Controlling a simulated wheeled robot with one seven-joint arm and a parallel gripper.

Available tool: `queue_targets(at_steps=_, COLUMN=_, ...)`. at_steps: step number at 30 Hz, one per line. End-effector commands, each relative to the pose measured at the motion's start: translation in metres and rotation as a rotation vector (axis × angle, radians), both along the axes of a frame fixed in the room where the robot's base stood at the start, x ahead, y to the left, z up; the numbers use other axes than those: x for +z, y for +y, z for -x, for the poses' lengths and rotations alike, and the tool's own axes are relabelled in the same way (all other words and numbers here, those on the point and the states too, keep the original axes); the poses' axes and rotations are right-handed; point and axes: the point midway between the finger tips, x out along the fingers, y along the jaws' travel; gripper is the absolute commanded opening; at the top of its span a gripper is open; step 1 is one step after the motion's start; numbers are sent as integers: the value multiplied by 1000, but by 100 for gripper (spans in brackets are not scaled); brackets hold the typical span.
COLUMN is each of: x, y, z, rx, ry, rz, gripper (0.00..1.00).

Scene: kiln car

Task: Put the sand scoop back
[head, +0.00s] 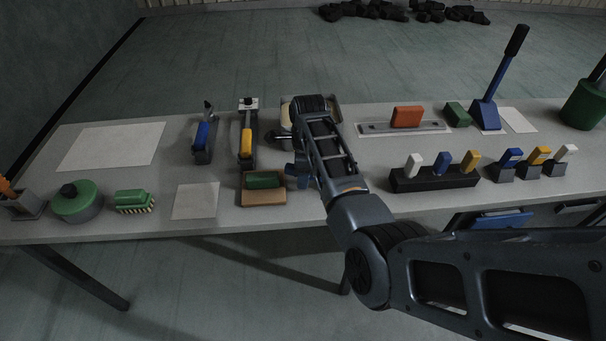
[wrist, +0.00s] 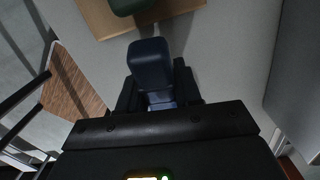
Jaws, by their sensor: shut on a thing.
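My gripper (head: 298,178) is low over the middle of the table, just right of a small cardboard tray, partly hidden behind my arm. In the wrist view my gripper (wrist: 158,98) is shut on a dark blue handle-like piece (wrist: 152,62). A thin pale part shows beyond it, near the tray's edge. The rest of the held thing is hidden, so I cannot tell its full shape or whether it is the sand scoop.
The cardboard tray (head: 264,202) holds a green block (head: 265,180). Blue and yellow tools (head: 202,136) stand behind it. A dark rack (head: 433,181) with coloured handles is to the right. A pale square (head: 195,201) and a large pale sheet (head: 111,145) lie empty on the left.

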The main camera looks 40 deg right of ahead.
Motion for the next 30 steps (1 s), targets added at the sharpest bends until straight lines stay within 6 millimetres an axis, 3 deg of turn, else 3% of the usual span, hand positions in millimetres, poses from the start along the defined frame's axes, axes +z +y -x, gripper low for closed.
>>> queue_targets(at_steps=22, x=-6, y=0, z=0, rx=0, ry=0, rz=0, gripper=0)
queue_targets(at_steps=23, x=-6, y=0, z=0, rx=0, ry=0, rz=0, gripper=34)
queue_targets(at_steps=30, x=-6, y=0, z=0, rx=0, ry=0, rz=0, gripper=57)
